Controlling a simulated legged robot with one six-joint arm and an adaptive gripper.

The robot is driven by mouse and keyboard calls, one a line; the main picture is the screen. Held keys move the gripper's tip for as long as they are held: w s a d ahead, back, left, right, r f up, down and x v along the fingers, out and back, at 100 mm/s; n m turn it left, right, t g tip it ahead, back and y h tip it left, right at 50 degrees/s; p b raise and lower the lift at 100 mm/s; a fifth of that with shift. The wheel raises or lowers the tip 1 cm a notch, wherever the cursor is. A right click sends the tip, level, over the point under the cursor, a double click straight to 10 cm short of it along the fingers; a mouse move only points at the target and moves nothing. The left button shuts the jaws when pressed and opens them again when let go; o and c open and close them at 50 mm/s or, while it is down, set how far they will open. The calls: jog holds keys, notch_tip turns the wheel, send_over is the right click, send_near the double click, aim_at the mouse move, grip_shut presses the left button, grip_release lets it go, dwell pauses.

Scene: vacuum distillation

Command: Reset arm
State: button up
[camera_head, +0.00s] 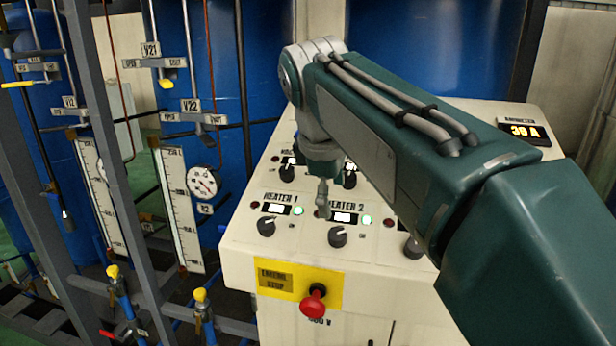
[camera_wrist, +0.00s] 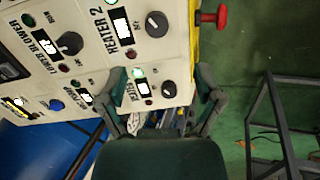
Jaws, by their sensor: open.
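My gripper (camera_head: 322,205) hangs from my arm over the sloped white control panel (camera_head: 240,240), near the HEATER 1 and HEATER 2 labels. In the head view it is seen almost edge-on and small. In the wrist view my gripper (camera_wrist: 161,72) shows two spread fingers with nothing between them, and the HEATER 1 section lies beyond the gap. The HEATER 1 knob (camera_head: 266,226) and the HEATER 2 knob (camera_head: 338,236) stand clear of the fingers in the head view. The green lights beside both heater displays are lit. My arm hides the panel's right part.
A red emergency stop button (camera_head: 313,302) sticks out on a yellow plate at the panel's front. A pipe frame with a gauge (camera_head: 203,181), valves and scales stands at the left. Blue tanks (camera_head: 420,50) stand behind. A lit ammeter display (camera_head: 525,131) is at the right.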

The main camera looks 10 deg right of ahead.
jog(key=s+d+f+m+t+y, duration=0.1)
jog(key=s+d+f+m, duration=0.1)
jog(key=s+f+m, duration=0.4)
jog(key=s+d+f+m+t+y, duration=0.1)
jog(key=s+d+f+m, duration=0.2)
jog(key=s+f, duration=0.9)
jog(key=f+m, duration=0.1)
jog(key=m, duration=0.2)
jog(key=shift+d+f, duration=0.15)
jog(key=shift+f, duration=0.1)
jog(key=shift+r, duration=0.1)
dwell(3.2)
